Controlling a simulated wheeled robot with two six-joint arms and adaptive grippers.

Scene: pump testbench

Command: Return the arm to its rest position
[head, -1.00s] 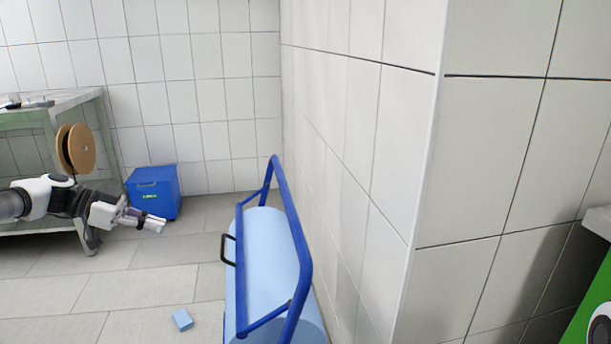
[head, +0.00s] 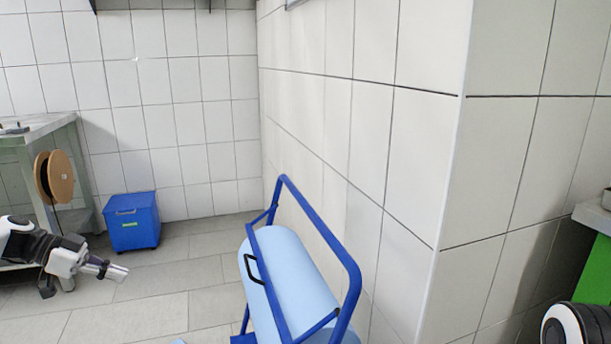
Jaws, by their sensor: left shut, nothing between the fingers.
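My left gripper (head: 117,272) reaches in from the left, low in the head view. Its fingers are shut with nothing between them, and it hangs in free space in front of the blue box. A white and black part of my right arm (head: 569,330) shows at the bottom right corner. My right gripper is out of view.
A blue box (head: 133,222) stands on the tiled floor by the back wall. A blue-framed stand with a light-blue roll (head: 292,270) stands beside the tiled wall. Another green bench (head: 592,235) is at right.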

